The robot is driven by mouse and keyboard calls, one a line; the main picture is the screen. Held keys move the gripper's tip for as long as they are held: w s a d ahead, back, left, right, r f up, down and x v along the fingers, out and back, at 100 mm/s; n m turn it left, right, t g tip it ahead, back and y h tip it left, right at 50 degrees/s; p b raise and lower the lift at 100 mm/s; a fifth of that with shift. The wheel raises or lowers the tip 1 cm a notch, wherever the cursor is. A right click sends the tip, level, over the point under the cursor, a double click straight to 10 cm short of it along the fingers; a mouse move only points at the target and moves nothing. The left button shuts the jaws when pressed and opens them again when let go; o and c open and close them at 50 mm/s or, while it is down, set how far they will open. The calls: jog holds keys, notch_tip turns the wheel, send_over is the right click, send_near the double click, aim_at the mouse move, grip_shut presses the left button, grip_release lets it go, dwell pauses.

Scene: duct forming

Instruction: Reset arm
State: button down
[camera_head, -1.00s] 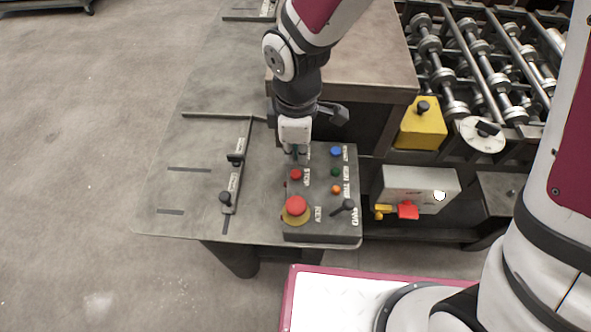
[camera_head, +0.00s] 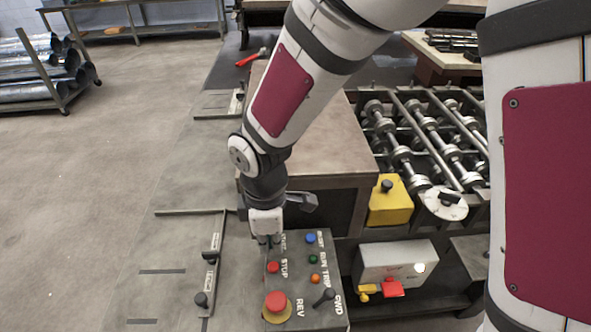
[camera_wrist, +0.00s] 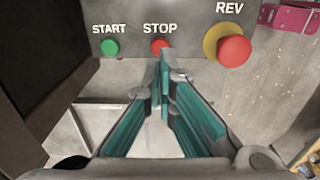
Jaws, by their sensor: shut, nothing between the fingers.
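My gripper (camera_head: 268,240) points down at the upper left end of the grey control box (camera_head: 318,262) in the head view. Its teal fingers, seen in the wrist view (camera_wrist: 164,62), are together and empty. Their tips show just below the red STOP button (camera_wrist: 159,46); I cannot tell whether they touch the box. The green START button (camera_wrist: 109,47) is left of the tips, and the red mushroom button (camera_wrist: 234,50) on a yellow ring is to the right. In the head view the gripper hides the START button.
A brown-topped cabinet (camera_head: 330,140) stands right behind my gripper. The roller machine (camera_head: 420,145), a yellow block (camera_head: 389,203) and a white box (camera_head: 390,262) are to the right. A rail with black knobs (camera_head: 211,268) lies left on the grey table. Open floor (camera_head: 120,125) is far left.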

jog(key=w+d+r+m+t, duration=0.1)
jog(key=d+r+m+t, duration=0.2)
jog(key=d+r+m, duration=0.85)
jog(key=s+d+r+m+t, duration=0.2)
jog(key=s+d+r+m, duration=0.5)
jog(key=d+r, duration=0.5)
jog(key=shift+s+t+b, duration=0.3)
jog(key=shift+s+b, duration=0.1)
jog(key=shift+s, duration=0.75)
